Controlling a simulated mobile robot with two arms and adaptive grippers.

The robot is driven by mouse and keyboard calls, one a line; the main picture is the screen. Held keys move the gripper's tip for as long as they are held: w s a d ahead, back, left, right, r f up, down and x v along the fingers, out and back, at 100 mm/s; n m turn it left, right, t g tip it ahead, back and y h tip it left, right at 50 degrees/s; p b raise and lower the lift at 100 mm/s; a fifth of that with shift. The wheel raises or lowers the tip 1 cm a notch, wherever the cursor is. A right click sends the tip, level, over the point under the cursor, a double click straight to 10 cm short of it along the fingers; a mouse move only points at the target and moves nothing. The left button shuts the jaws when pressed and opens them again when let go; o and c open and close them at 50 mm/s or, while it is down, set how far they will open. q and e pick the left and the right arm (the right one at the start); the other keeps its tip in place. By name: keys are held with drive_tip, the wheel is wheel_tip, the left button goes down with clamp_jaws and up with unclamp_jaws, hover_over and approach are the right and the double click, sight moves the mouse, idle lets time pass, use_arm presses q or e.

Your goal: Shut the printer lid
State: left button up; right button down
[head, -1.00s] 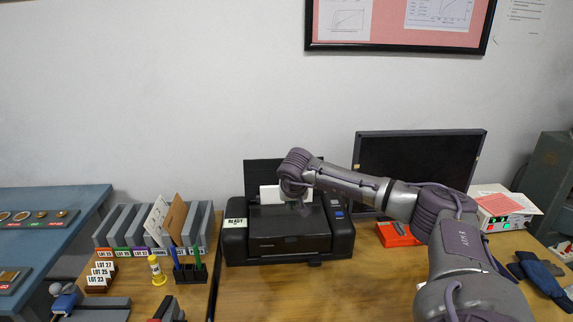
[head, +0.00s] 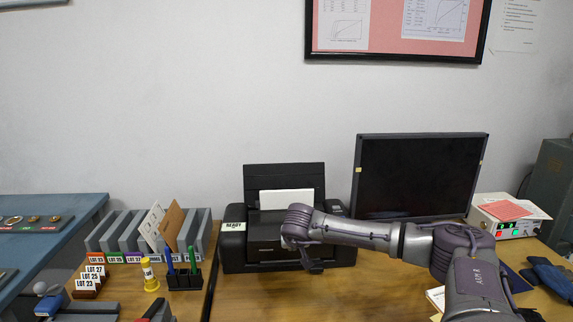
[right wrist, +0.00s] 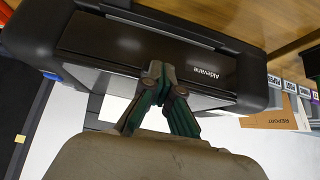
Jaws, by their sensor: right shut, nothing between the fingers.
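The black printer (head: 262,267) stands on the wooden desk, with white paper (head: 287,199) upright in its rear feed. In the right wrist view the printer appears upside down, with its glossy dark panel (right wrist: 110,42) lettered Aldevane. I cannot tell whether this panel is the lid or how far the lid is shut. My right gripper (head: 314,268) is at the printer's front, its arm hiding part of the printer. Its fingers (right wrist: 158,70) are together and empty at the panel's edge; contact is unclear. My left gripper is not in view.
A dark monitor (head: 420,175) stands right of the printer. A pen holder (head: 186,280), a yellow timer (head: 150,276) and grey file slots (head: 125,230) are to the left. Bare desk lies before the printer.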

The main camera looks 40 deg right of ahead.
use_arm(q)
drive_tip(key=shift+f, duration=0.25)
use_arm(e)
drive_tip(key=shift+s+a+f, duration=0.2)
drive_tip(key=shift+s+f, duration=0.1)
drive_tip(key=shift+f, duration=0.45)
wheel_tip(320, 180, up, 5)
drive_tip(key=p, duration=0.4)
use_arm(q)
drive_tip(key=b, duration=0.4)
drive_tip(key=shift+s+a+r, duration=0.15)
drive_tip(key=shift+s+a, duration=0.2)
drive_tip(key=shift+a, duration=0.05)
use_arm(e)
drive_tip(key=s+a+f, duration=0.3)
drive_tip(key=s+a, duration=0.3)
drive_tip(key=shift+s, duration=0.4)
